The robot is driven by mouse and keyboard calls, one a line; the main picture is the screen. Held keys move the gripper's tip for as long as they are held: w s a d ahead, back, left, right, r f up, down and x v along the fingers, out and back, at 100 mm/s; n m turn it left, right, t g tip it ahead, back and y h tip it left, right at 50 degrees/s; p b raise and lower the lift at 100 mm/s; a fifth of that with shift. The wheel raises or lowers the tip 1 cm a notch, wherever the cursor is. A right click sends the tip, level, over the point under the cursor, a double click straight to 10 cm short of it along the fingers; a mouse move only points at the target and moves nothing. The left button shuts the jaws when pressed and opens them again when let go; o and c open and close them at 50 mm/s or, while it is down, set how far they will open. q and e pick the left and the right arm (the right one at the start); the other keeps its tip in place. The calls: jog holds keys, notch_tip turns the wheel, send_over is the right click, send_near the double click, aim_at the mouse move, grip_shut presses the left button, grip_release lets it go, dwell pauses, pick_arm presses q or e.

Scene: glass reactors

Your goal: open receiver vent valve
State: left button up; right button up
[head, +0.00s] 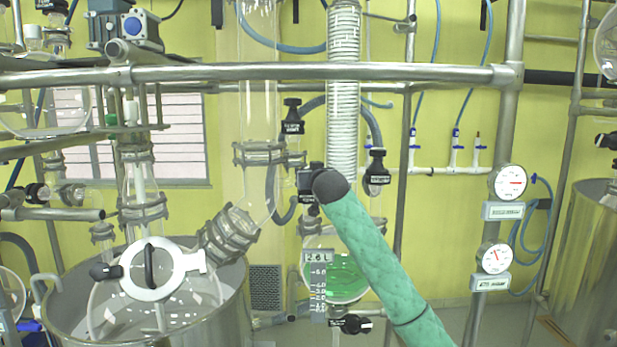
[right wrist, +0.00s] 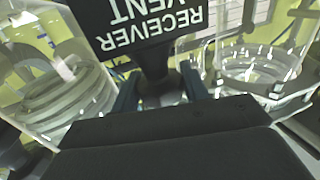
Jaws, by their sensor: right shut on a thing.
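The receiver vent valve has a black handle labelled RECEIVER VENT (right wrist: 150,25), which fills the top of the right wrist view with its lettering upside down. My right gripper (right wrist: 160,92) is shut on this valve, with its two fingers on either side of the part below the label. In the head view my right arm, in a green sleeve, reaches up from the lower right. Its dark end covers most of the gripper and valve there. The receiver (head: 350,280) is a glass vessel with green liquid below the arm's end. My left gripper is not in view.
Other black valve handles stand close by, one upper left (head: 292,118) and one to the right (head: 376,168). A steel rail (head: 270,72) crosses above. Two gauges (head: 509,182) are on the right post.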

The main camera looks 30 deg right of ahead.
jog(key=shift+n+y, duration=0.3)
jog(key=shift+y, duration=0.1)
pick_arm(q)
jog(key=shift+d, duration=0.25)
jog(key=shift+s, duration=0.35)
pick_arm(e)
jog(key=shift+r, duration=0.1)
jog(key=o, duration=0.7)
jog(key=shift+s+a+f+b, duration=0.1)
jog(key=shift+s+f+b, duration=0.1)
jog(key=shift+s+b, duration=0.2)
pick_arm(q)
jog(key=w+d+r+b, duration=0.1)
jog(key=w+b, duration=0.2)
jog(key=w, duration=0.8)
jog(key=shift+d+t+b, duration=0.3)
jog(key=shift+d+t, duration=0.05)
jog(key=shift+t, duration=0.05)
pick_arm(e)
jog(key=shift+v, duration=3.55)
